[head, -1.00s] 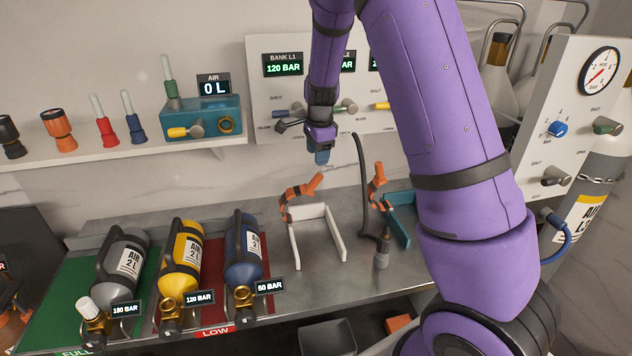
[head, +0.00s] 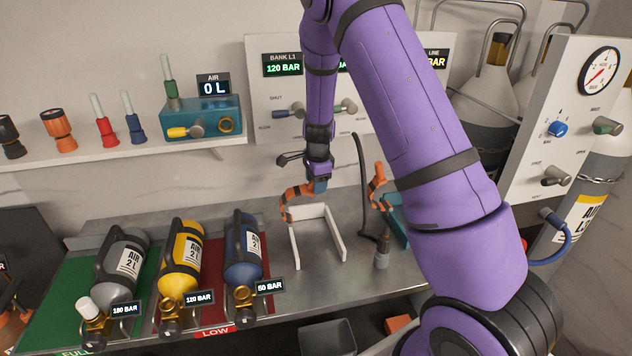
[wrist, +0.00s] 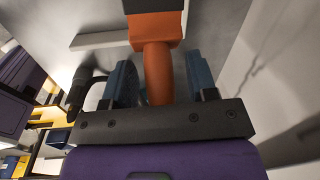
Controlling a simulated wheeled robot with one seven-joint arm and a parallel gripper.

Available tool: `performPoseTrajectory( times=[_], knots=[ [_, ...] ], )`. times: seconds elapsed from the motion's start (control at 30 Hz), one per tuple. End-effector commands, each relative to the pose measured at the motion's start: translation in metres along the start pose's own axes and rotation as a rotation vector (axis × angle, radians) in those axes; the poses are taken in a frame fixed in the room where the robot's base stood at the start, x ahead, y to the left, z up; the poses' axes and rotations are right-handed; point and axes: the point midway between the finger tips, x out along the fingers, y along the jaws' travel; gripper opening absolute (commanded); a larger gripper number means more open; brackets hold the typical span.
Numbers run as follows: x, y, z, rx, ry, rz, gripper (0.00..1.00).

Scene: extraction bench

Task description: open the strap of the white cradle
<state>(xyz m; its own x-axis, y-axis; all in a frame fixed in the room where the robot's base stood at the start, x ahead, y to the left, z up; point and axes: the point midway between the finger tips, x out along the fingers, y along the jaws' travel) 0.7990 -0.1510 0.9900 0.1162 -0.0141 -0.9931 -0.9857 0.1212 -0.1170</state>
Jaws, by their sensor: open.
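The white cradle (head: 294,247) stands empty on the metal bench, and part of it shows in the wrist view (wrist: 100,39). Its orange strap (head: 290,205) rises in a curve at the cradle's back left. My gripper (head: 318,186) is at the upper end of this strap. In the wrist view, the two blue fingers of my gripper (wrist: 159,85) are apart, with the orange strap (wrist: 158,65) between them. A gap shows on each side of the strap. In the head view my gripper hides the strap's tip.
A teal cradle (head: 397,220) with its own orange strap (head: 376,190) stands to the right. Blue (head: 243,250), yellow (head: 180,260) and grey cylinders (head: 122,265) lie to the left. A valve panel (head: 280,95) is behind.

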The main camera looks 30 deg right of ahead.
Motion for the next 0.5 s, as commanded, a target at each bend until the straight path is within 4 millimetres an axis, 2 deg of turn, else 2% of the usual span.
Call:
performPoseTrajectory(
  times=[0.07,0.1,0.3,0.5],
  knots=[
    [-0.0002,-0.0001,0.0,0.0,0.0,0.0,0.53],
    [-0.0003,-0.0001,0.0,0.0,0.0,0.0,0.48],
    [-0.0004,-0.0001,-0.0001,0.0,0.0,0.0,0.02],
    [-0.0006,-0.0003,0.0007,-0.001,0.004,0.001,0.0]
  ],
)
